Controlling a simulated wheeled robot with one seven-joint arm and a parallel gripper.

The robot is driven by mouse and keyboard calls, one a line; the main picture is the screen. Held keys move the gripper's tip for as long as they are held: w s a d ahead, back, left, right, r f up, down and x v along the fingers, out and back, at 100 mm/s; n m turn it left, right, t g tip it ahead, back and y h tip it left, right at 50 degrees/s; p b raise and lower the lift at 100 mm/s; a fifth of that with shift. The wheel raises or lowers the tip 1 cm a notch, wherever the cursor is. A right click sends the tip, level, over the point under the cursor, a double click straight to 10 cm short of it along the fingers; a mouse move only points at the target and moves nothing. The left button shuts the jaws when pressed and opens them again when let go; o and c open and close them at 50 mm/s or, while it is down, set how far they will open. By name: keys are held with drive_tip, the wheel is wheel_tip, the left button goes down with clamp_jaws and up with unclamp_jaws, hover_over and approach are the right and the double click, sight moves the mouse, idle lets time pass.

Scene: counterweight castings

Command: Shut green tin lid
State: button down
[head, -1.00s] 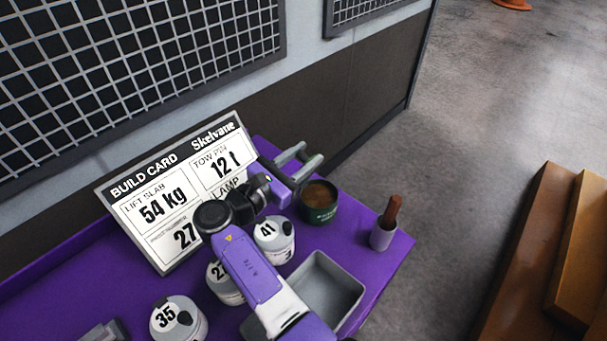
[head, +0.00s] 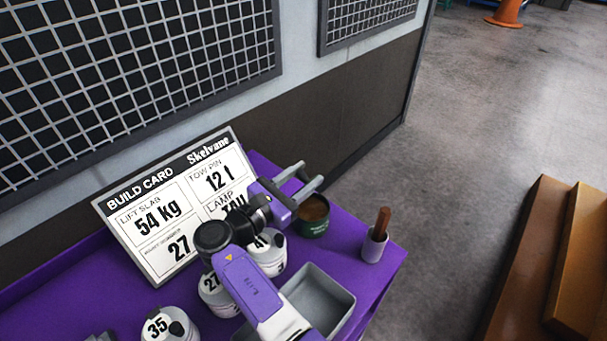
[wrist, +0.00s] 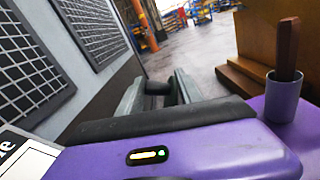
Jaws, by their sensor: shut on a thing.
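The green tin (head: 314,228) stands open on the purple table, and brown shows inside it. My gripper (head: 311,175) is at the tin's back edge, just above and behind its rim in the head view. In the wrist view, my gripper (wrist: 167,82) has a dark rounded piece (wrist: 157,88) between its fingers. This seems to be the green tin's lid, but most of it is hidden. The tin itself does not show in the wrist view.
A grey cup with a brown handle (head: 374,248) stands right of the tin. A grey tray (head: 338,297) lies in front. Several white numbered castings (head: 170,326) stand near my arm. The build card (head: 165,215) leans at the back left.

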drive_tip(key=shift+s+d+f, duration=0.1)
drive_tip(key=shift+f, duration=0.25)
drive_tip(key=c, duration=1)
unclamp_jaws()
drive_tip(key=shift+c, duration=0.2)
drive_tip(key=shift+r, duration=0.2)
drive_tip(key=b+v, duration=0.1)
drive_tip(key=v, duration=0.6)
drive_tip(key=shift+s+a, duration=0.25)
drive_tip(key=shift+a, duration=0.15)
